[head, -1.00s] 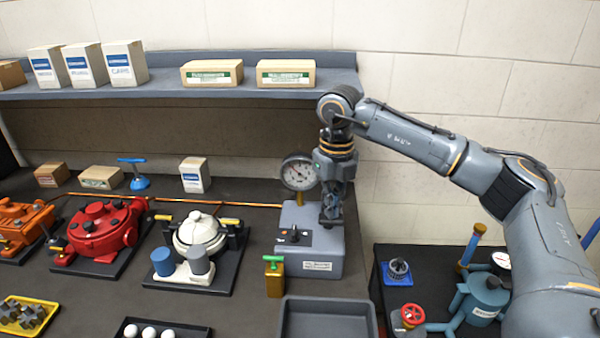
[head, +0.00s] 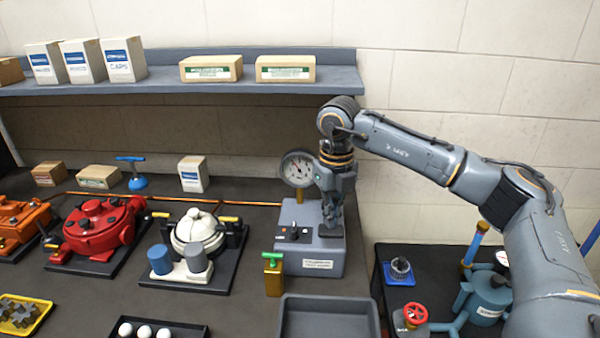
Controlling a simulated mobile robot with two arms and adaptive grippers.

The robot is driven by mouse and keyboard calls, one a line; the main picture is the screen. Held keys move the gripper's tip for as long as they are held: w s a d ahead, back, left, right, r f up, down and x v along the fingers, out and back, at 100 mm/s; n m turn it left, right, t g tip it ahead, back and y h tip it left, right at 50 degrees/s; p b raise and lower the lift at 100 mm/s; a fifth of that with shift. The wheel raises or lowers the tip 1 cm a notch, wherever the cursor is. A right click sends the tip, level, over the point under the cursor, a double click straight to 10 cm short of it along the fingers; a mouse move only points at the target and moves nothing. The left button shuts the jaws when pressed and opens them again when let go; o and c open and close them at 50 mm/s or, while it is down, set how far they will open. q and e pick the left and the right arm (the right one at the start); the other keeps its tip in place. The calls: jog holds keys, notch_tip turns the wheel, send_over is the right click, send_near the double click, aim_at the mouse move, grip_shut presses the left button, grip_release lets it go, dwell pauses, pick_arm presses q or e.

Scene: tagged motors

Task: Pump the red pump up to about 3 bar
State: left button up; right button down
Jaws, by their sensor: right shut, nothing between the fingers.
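A red round machine (head: 97,228), the only red pump-like body on the bench, sits on a black base at the left. A grey box (head: 315,258) with a small black control on top stands at the bench's right end. A round white dial gauge (head: 298,169) rises on a post behind that box. Its needle shows, but the scale is too small to read. My right gripper (head: 332,224) points down, shut and empty, at the right part of the box top, just right of the gauge. I cannot tell whether it touches the box. My left gripper is out of view.
A white-topped machine (head: 197,234) stands between the red one and the box. A gold canister with a green handle (head: 273,277) and an empty grey tray (head: 326,315) are in front of the box. A red handwheel (head: 415,314) and teal vessel (head: 484,295) stand at right.

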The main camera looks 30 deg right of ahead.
jog(key=shift+f+b, duration=0.35)
jog(key=shift+f, duration=0.3)
jog(key=shift+r+p, duration=1.85)
jog(key=shift+r, duration=0.7)
jog(key=shift+f, duration=0.15)
jog(key=shift+f+b, duration=1.55)
jog(key=shift+f, duration=0.5)
jog(key=shift+w+r+p, duration=0.1)
jog(key=shift+r+p, duration=0.8)
jog(key=shift+r, duration=0.25)
jog(key=shift+r+p, duration=0.65)
jog(key=shift+r, duration=0.35)
